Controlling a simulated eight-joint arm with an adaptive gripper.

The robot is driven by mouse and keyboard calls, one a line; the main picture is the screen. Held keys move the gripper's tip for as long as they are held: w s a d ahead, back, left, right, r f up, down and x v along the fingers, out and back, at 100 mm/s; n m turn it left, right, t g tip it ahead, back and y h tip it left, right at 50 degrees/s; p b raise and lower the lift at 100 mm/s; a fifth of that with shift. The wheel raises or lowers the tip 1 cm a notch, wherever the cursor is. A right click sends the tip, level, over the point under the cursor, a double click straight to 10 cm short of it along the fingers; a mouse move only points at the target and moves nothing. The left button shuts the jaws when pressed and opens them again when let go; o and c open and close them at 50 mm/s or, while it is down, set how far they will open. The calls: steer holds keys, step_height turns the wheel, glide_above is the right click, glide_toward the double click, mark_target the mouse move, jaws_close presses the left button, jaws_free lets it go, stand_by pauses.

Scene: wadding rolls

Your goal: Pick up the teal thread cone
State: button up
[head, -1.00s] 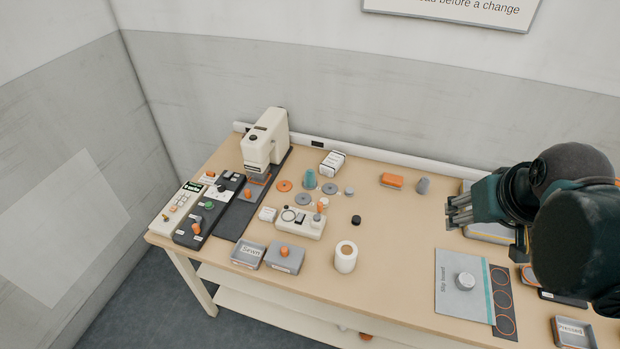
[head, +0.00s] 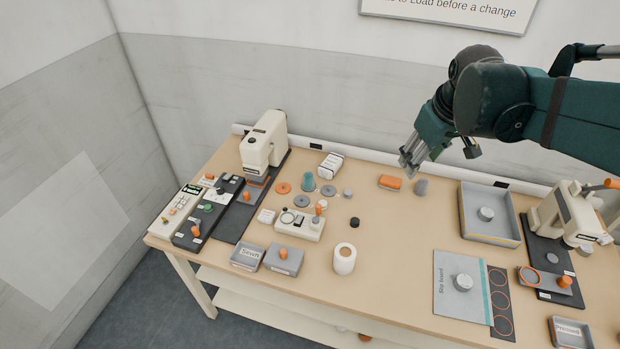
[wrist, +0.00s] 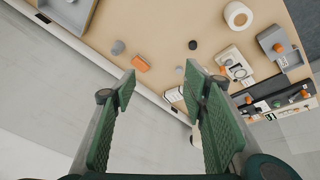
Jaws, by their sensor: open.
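The teal thread cone (head: 308,181) stands upright on the table in the head view, right of the cream machine and among grey and orange discs. I cannot make it out in the wrist view, where my fingers may cover it. My gripper (head: 409,168) is open and empty, above the back of the table, to the right of the cone and well apart from it. In the wrist view its green fingers (wrist: 165,90) are spread with nothing between them but the table and back edge beyond.
A white box (head: 331,165) stands behind the cone, and a cream device (head: 300,224) is in front. An orange block (head: 389,182) and grey plug (head: 421,187) are near my gripper.

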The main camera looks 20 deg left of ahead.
steer(key=w+a+f+n+g, duration=0.1)
steer(key=w+a+f+n, duration=0.2)
steer(key=w+a, duration=0.45)
steer(key=n+g+h+p, duration=0.1)
steer(key=n+g+p, duration=0.15)
steer(key=n, duration=0.55)
glide_above(309, 173)
steer(key=shift+g, duration=0.25)
steer(key=f+b, duration=0.1)
steer(key=f, duration=2)
steer(key=shift+d+f, duration=0.2)
steer(key=shift+a+f+n, duration=0.3)
steer(key=shift+f, duration=0.05)
steer(key=shift+f, duration=1.3)
steer(key=shift+w, duration=0.1)
